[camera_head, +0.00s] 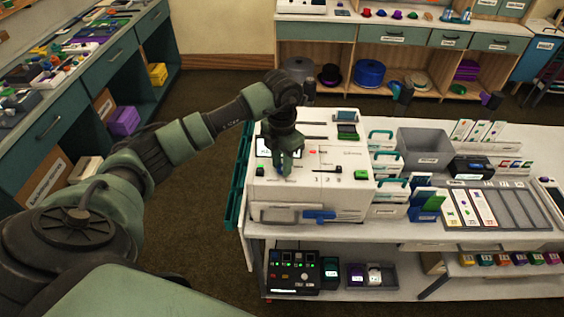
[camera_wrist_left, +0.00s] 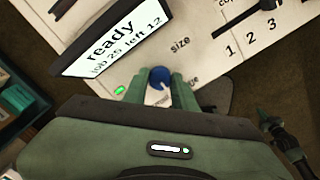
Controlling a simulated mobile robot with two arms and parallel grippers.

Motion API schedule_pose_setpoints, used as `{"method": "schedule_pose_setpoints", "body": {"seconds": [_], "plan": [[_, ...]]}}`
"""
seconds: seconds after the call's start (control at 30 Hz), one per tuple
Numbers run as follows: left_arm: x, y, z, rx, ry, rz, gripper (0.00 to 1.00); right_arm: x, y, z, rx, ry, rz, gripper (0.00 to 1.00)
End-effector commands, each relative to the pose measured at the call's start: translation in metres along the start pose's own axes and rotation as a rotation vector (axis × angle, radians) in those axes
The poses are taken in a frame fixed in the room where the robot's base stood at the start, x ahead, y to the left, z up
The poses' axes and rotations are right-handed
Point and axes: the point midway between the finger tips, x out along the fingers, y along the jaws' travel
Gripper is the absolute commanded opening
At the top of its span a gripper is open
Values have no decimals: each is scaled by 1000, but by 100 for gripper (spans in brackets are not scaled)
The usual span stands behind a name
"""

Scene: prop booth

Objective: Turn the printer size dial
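The printer (camera_head: 312,185) is a white box on the bench, with a small lit screen (camera_wrist_left: 115,40) reading "ready". The size dial (camera_wrist_left: 160,78) is a small blue knob below the word "size" on its top panel. My left gripper (camera_head: 286,160) points down at this panel. In the left wrist view its green fingers (camera_wrist_left: 160,84) stand on both sides of the dial and appear to touch it. The dial's pointer mark cannot be made out. A dark arm with a green tip (camera_wrist_left: 283,135), likely my right one, shows small at the lower right; its finger state is unclear.
A black slider (camera_wrist_left: 250,44) with marks 1, 2, 3 lies right of the dial. A grey bin (camera_head: 424,148) and card trays (camera_head: 515,208) stand farther right on the bench. A control box (camera_head: 294,272) sits on the lower shelf.

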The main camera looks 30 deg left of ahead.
Motion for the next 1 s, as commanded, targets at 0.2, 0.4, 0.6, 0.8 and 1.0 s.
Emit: {"method": "schedule_pose_setpoints", "body": {"seconds": [0.2,0.4,0.6,0.8,1.0], "plan": [[1,1,0,17,-1,2,0,4,0,0,0,0,0,0],[2,1,0,98,-2,3,0,17,0,1,0,0,0,0],[3,1,1,248,-4,3,0,38,-1,3,0,1,0,0],[3,1,1,423,-5,3,0,58,-1,5,0,1,0,0],[2,1,1,579,-4,3,0,74,-2,7,0,1,0,0]]}}
